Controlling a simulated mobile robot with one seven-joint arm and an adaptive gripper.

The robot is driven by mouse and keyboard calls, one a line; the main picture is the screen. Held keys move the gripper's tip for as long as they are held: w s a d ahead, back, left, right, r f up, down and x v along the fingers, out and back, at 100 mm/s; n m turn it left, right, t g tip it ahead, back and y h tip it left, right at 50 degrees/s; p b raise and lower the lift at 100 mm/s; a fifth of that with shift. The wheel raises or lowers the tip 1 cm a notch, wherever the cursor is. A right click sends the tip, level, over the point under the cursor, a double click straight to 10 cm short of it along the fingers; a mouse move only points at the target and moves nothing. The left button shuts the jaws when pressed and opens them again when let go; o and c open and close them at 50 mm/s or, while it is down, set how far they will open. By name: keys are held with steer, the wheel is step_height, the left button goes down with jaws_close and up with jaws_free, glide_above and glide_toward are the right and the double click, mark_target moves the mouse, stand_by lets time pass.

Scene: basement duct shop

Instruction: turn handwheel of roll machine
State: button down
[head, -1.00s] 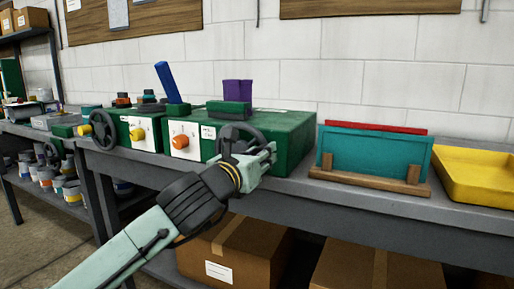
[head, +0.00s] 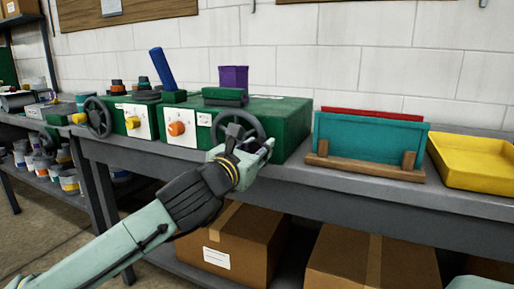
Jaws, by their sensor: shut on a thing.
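The roll machine is a green box (head: 290,128) on the grey bench, with a white front plate and an orange knob (head: 177,129). Its dark handwheel (head: 257,127) stands upright at the front right of the box. My gripper (head: 264,151) is at the lower right of the handwheel and shut on its rim. My gripper and wrist hide the lower part of the wheel, and the exact finger contact is hard to see.
A second green machine with its own dark handwheel (head: 98,117) and yellow knob (head: 133,123) stands to the left. Right are a teal panel (head: 365,138) in a wooden stand and a yellow tray (head: 480,185). Cardboard boxes (head: 245,245) sit below the bench (head: 330,178).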

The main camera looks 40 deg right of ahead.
steer(key=c, duration=1.5)
jaws_free()
steer(key=shift+s, duration=0.1)
steer(key=shift+c, duration=0.2)
steer(key=v, duration=1.2)
